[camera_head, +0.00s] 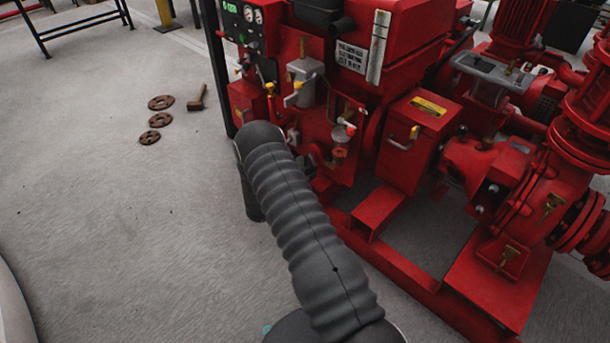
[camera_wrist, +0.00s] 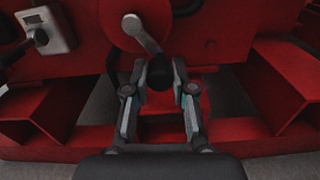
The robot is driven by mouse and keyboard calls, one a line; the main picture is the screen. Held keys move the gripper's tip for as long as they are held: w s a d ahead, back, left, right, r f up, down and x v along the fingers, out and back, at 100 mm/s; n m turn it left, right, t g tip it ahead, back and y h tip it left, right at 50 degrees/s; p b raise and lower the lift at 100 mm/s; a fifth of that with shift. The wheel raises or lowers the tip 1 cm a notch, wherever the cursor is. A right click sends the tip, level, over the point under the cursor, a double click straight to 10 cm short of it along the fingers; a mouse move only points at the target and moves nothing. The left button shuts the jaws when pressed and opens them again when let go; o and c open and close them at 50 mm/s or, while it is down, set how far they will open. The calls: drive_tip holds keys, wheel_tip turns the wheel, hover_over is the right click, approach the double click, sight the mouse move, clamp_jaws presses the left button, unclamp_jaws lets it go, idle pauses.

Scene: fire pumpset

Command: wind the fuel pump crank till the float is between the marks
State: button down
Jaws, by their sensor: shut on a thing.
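The crank (camera_wrist: 147,42) shows in the wrist view as a pale metal arm running down and right from a round red hub (camera_wrist: 127,33). A black knob (camera_wrist: 160,74) is at its lower end. My gripper (camera_wrist: 157,80) has one finger on each side of the knob and is shut on it. In the head view I cannot make out the crank or my gripper; my dark ribbed arm covers part of the machine's front. A tall pale strip (camera_head: 378,47) like a gauge stands on the red machine. I cannot make out a float or marks.
Red frame brackets (camera_wrist: 30,115) flank the gripper in the wrist view, with a red rail below. A grey lever box (camera_wrist: 45,28) is at upper left. In the head view, rusty discs (camera_head: 160,103) and a mallet (camera_head: 198,98) lie on open floor at left.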

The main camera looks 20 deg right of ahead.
drive_tip(key=shift+w+d+f+m+b, duration=0.1)
drive_tip(key=shift+w+d+m+b, duration=0.05)
drive_tip(key=shift+d+m+b, duration=0.35)
drive_tip(key=shift+w+f+m+b, duration=0.2)
drive_tip(key=shift+m+b, duration=0.3)
drive_tip(key=shift+b, duration=0.35)
drive_tip(key=shift+w+a+m+b, duration=0.25)
drive_tip(key=shift+w+m+b, duration=0.15)
drive_tip(key=shift+m+b, duration=0.7)
drive_tip(key=shift+w+a+m+b, duration=0.3)
drive_tip(key=shift+m+b, duration=0.15)
drive_tip(key=shift+m, duration=0.25)
drive_tip(key=shift+a, duration=0.1)
drive_tip(key=shift+w+m, duration=0.2)
drive_tip(key=shift+m, duration=0.3)
drive_tip(key=shift+w+a+r+m+b, duration=0.15)
drive_tip(key=shift+w+m, duration=0.25)
drive_tip(key=shift+m, duration=0.7)
drive_tip(key=shift+w+a+r+m+b, duration=0.1)
drive_tip(key=shift+w+r+m+b, duration=0.2)
drive_tip(key=shift+m, duration=0.8)
drive_tip(key=shift+w+a+r+m+b, duration=0.15)
drive_tip(key=shift+w+m, duration=0.3)
drive_tip(key=shift+m, duration=0.65)
